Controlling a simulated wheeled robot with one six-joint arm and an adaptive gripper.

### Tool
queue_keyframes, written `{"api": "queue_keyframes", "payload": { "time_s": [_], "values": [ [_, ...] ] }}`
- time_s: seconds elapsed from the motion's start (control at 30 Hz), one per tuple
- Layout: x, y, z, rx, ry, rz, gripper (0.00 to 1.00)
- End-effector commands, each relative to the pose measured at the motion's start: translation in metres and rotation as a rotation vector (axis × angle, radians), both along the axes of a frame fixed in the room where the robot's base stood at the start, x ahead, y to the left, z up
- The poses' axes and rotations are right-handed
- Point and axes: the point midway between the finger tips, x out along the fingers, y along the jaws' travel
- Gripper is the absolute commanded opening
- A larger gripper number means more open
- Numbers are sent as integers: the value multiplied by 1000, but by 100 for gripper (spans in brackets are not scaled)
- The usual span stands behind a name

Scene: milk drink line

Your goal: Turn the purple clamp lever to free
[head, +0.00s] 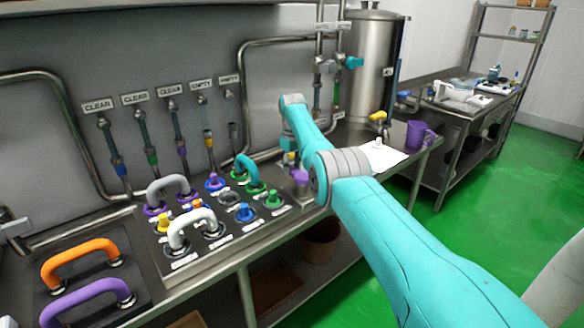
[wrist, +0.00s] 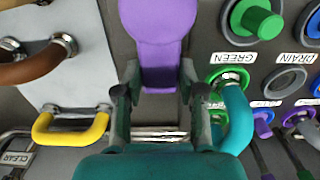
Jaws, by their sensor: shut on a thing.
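The purple clamp lever (wrist: 160,22) is at the top centre of the wrist view. It has a broad rounded part and a narrower straight part running down between my fingers. My gripper (wrist: 160,80) has one dark green finger on each side of that narrow part and is shut on it. No mark for the free position is readable.
A teal handle (wrist: 236,118) stands close right of my gripper. A green knob (wrist: 262,22) is beyond it. A yellow handle (wrist: 72,128) and a brown handle (wrist: 30,66) are on the left. In the head view, a purple mug (head: 418,135) stands at the bench's far end.

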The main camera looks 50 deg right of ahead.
Motion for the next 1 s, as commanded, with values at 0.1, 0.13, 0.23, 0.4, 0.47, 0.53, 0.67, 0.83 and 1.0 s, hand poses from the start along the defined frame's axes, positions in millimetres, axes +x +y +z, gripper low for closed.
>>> {"api": "queue_keyframes", "payload": {
  "time_s": [0.1, 0.13, 0.23, 0.4, 0.47, 0.53, 0.67, 0.83, 1.0],
  "values": [
    [0, 1, -1, 2, 2, 6, 0],
    [0, 1, -1, 2, 2, 6, 0],
    [0, 2, -1, 2, 2, 6, 0],
    [0, 2, -1, 2, 2, 6, 65],
    [0, 1, -1, 2, 1, 5, 65],
    [0, 1, -1, 2, 1, 4, 65],
    [0, 1, 0, 1, 1, 3, 65],
    [1, 0, 9, 0, 0, 3, 65],
    [1, 0, 36, -1, -2, 3, 65]
  ]
}}
